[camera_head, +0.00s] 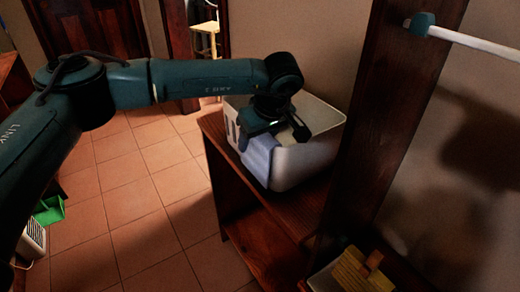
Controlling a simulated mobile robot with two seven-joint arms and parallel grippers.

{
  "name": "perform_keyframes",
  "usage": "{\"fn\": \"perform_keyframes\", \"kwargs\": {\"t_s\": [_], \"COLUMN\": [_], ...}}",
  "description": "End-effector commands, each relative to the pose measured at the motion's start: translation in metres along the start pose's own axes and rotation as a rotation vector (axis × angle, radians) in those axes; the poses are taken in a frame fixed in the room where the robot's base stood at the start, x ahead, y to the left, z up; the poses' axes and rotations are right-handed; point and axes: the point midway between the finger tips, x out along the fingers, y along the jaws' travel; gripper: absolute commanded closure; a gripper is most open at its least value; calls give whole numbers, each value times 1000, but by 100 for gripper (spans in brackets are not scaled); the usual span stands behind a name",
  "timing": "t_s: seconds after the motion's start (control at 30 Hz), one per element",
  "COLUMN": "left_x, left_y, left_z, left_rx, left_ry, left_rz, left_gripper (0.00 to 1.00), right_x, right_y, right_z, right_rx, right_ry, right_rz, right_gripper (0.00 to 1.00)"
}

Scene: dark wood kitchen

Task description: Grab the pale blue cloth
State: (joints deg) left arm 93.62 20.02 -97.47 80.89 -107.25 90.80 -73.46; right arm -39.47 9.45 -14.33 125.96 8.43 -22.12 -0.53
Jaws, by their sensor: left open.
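The pale blue cloth (260,157) hangs over the near left rim of a white basket (302,163). The basket stands on a dark wood shelf unit. My left gripper (272,138) is open and points down just above the cloth at the basket's rim. Part of the cloth is hidden behind the gripper, and I cannot tell whether the fingers touch it. My right gripper is not in view.
The shelf unit's wooden top (222,141) has a dark post (385,105) close on the right. A white rail (468,40) sticks out at the upper right. A yellow item (362,272) lies at the lower right.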

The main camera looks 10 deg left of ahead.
Motion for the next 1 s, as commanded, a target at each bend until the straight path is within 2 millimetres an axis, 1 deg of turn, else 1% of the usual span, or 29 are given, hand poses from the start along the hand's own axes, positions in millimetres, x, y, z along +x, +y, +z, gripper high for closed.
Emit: {"fn": "perform_keyframes", "kwargs": {"t_s": [0.37, 0.9, 0.97, 1.0], "left_x": [1, 1, 1, 1], "left_y": [0, 0, 0, 0], "left_z": [1, 1, 1, 1], "left_rx": [0, 0, 0, 0], "left_ry": [0, 0, 0, 0], "left_rz": [0, 0, 0, 0], "left_gripper": [41, 85, 89, 89], "right_x": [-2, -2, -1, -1], "right_y": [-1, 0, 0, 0], "right_z": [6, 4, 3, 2], "right_rx": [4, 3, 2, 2], "right_ry": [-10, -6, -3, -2], "right_rz": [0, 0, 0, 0], "right_gripper": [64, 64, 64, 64]}}
